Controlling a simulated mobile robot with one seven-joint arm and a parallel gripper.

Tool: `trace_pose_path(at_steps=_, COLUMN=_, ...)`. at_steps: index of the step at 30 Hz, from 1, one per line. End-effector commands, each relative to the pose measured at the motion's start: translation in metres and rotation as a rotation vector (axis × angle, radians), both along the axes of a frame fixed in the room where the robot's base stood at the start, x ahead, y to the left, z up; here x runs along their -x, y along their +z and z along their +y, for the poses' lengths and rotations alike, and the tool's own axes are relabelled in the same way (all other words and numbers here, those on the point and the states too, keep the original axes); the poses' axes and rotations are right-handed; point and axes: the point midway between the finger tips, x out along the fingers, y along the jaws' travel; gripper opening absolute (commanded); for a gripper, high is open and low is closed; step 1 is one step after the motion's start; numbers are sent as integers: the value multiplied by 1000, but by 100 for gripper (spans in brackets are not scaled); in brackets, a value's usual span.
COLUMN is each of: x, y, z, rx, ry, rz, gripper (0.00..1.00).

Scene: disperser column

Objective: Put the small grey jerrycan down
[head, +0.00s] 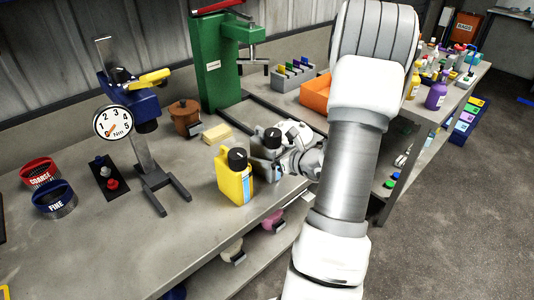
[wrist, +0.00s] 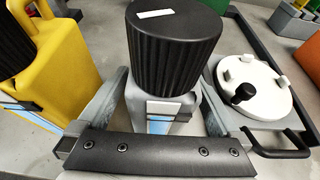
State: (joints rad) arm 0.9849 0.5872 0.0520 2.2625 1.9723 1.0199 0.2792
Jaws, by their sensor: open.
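The small grey jerrycan (head: 264,163) stands upright on the grey workbench (head: 130,235), just right of a yellow jerrycan (head: 233,181). Its ribbed black cap (wrist: 172,50) and pale body with a blue label (wrist: 158,125) fill the middle of the wrist view. My gripper (head: 291,150) is low at the can's right side in the head view. Its jaws (wrist: 163,90) are open, one finger on either side of the can; whether either touches it I cannot tell. The can's base is hidden in the wrist view.
The yellow jerrycan stands close beside the grey one. Behind are a yellow block (head: 217,134), a brown pot (head: 185,117) and a green press (head: 222,65). A white disc with a black knob (wrist: 252,85) is right of the can. The bench's front left is clear.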

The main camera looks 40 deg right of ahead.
Motion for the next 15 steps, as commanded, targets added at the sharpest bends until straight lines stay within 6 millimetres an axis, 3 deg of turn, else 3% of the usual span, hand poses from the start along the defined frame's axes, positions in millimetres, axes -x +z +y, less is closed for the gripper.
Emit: trace_pose_path(at_steps=15, x=95, y=40, z=-11, rx=1, ry=-6, rz=1, gripper=100)
